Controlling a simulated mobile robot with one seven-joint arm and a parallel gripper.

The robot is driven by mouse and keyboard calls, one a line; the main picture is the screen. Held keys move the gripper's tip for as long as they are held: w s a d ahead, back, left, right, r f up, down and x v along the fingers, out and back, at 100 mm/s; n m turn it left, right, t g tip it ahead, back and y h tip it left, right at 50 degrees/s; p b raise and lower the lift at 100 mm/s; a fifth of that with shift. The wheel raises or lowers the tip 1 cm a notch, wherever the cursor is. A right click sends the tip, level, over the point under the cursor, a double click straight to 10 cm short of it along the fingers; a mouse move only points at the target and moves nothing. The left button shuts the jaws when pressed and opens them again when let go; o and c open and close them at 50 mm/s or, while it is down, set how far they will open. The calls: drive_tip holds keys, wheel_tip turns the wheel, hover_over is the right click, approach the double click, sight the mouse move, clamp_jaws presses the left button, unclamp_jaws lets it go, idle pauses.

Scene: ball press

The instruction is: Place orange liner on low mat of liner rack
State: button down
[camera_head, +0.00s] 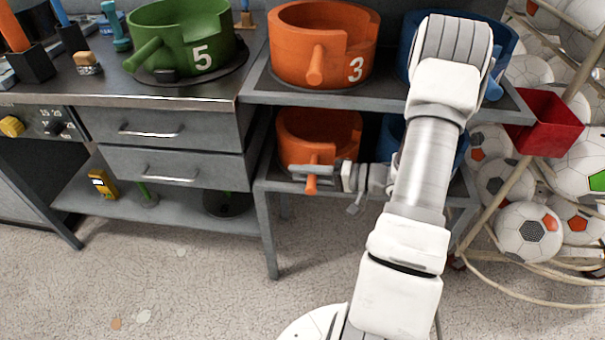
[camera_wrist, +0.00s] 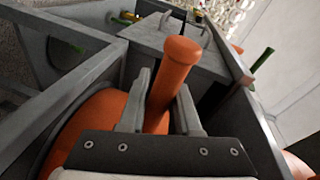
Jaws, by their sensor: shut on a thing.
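An orange liner (camera_head: 318,127) is inside the lower tier of the grey liner rack (camera_head: 390,103), upright, at the left side. It also shows in the wrist view (camera_wrist: 88,130). My gripper (camera_head: 311,172) is shut on its round handle; the handle (camera_wrist: 171,82) stands between the two fingers in the wrist view. The low mat is hidden under the liner, and I cannot tell whether the liner's base touches it. A second orange liner (camera_head: 299,38), marked 3, sits on the upper tier directly above.
Blue liners stand on the right of both tiers, partly behind my arm. The upper shelf is close above the held liner. A green liner (camera_head: 196,42) marked 5 is on the bench to the left. A red bin (camera_head: 545,122) and a ball cage are at the right.

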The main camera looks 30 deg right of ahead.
drive_tip(key=c, duration=0.6)
unclamp_jaws()
drive_tip(key=p+v, duration=0.2)
drive_tip(key=v, duration=0.5)
drive_tip(key=shift+s+d+p, duration=0.15)
drive_tip(key=shift+s+p, duration=0.05)
drive_tip(key=shift+p, duration=0.1)
drive_tip(key=shift+w, duration=0.1)
